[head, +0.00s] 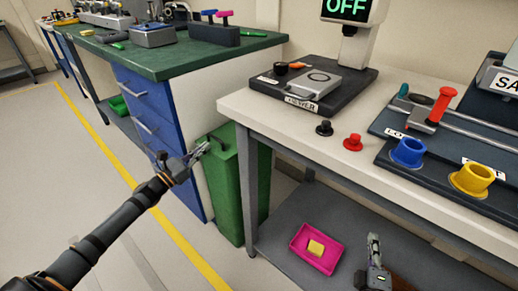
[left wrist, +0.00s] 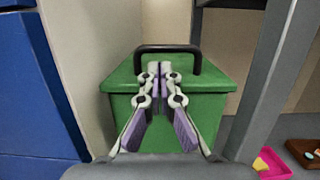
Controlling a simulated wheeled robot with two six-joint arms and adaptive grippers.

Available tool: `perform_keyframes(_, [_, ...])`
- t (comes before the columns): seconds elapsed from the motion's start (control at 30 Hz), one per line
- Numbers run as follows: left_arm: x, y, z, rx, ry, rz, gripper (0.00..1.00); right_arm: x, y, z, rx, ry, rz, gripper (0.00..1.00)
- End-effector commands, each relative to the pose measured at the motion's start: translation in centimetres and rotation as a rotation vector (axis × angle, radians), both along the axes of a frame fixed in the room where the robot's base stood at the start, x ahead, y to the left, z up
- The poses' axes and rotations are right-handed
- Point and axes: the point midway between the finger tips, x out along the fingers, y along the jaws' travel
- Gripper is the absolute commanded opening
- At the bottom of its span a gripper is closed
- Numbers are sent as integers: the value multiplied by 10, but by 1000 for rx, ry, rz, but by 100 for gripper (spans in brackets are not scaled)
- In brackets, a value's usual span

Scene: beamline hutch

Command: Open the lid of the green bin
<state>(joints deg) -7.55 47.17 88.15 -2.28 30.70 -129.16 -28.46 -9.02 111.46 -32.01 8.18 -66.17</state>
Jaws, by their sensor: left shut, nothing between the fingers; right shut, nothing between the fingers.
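The green bin (head: 226,195) stands on the floor between the blue drawer cabinet and the white-topped table. Its lid (left wrist: 210,80) lies flat and closed on the body. A black arched handle (left wrist: 168,47) rises from the lid. My left gripper (head: 203,148) is shut and empty at the top of the bin. In the left wrist view its fingertips (left wrist: 160,66) overlap the space under the handle bar; I cannot tell whether they touch. They partly hide the lid and bin front. My right gripper (head: 374,240) is shut and empty at lower right, away from the bin.
The blue drawer cabinet (head: 160,125) closes in the bin's left side. A grey table leg (head: 249,190) stands close on its right. A pink tray (head: 315,250) with a yellow block (head: 316,248) lies on the lower shelf. The floor in front is clear.

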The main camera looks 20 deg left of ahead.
Motion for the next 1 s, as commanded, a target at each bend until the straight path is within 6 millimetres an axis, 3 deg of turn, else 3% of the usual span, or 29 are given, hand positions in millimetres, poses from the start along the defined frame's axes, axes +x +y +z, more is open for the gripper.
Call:
perform_keyframes(0.2, [15,-6,3,-1,1,2,0,0,0,-10,0,0,0,0])
perform_keyframes(0.53, [16,-6,4,-1,1,2,0,0,0,-9,0,0,0,0])
perform_keyframes(1.0, [16,-6,19,-1,1,2,0,0,0,8,0,0,0,0])
